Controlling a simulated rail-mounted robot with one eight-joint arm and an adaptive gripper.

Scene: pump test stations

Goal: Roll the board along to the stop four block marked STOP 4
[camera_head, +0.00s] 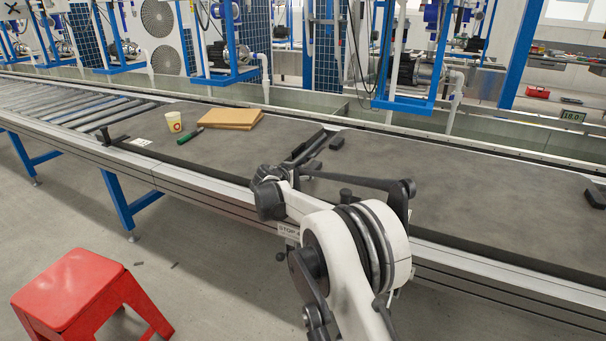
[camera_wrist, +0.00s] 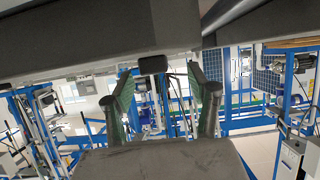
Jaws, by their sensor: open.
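A dark grey flat board (camera_head: 225,145) lies on the conveyor at the left, carrying a cup, a green-handled tool and a brown slab. A second grey surface (camera_head: 450,190) continues to the right, with a narrow break between them, partly hidden by my arm. A small white label reading STOP and a partly covered character (camera_head: 288,231) sits on the near rail, beside my arm. My gripper (camera_head: 312,150) is over the break between the surfaces. In the wrist view my gripper (camera_wrist: 160,70) has its two fingers apart, with a small dark block (camera_wrist: 152,65) showing between them; contact cannot be told.
Bare rollers (camera_head: 80,100) lie left of the board. A pale cup (camera_head: 173,122) and a brown slab (camera_head: 220,119) stand on it. A dark block (camera_head: 595,197) is at the far right. A red stool (camera_head: 75,290) stands on the floor in front.

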